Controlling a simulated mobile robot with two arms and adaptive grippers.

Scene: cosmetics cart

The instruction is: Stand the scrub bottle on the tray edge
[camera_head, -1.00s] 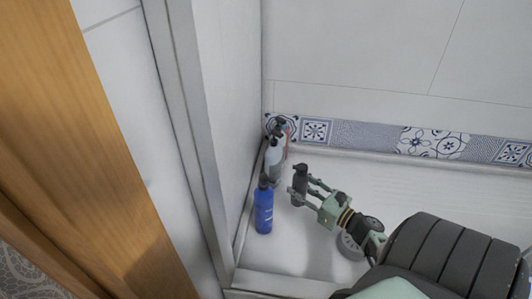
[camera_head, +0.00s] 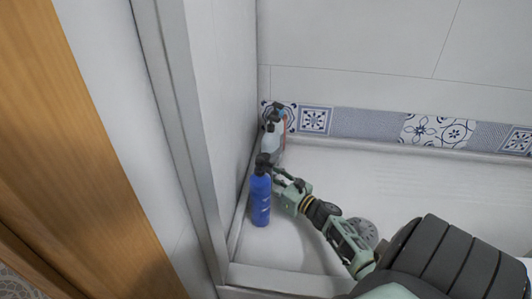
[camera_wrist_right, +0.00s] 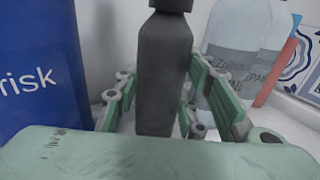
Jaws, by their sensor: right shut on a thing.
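The dark grey bottle, which I take to be the scrub bottle (camera_wrist_right: 163,80), is upright between the fingers of my right gripper (camera_wrist_right: 160,112), which is shut on it. In the head view my right gripper (camera_head: 279,178) is at the left wall, just right of the blue bottle's top. There the dark bottle is mostly hidden behind the blue bottle's top. Whether its base touches the tray edge is hidden. The white shower tray (camera_head: 300,240) has its edge along the left wall. My left gripper is not in view.
A blue bottle (camera_head: 260,205) stands close on the left, also in the wrist view (camera_wrist_right: 40,75). Pale bottles (camera_head: 278,128) stand in the corner behind, also in the wrist view (camera_wrist_right: 235,55). A round grey drain (camera_head: 364,231) and open tray floor lie right.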

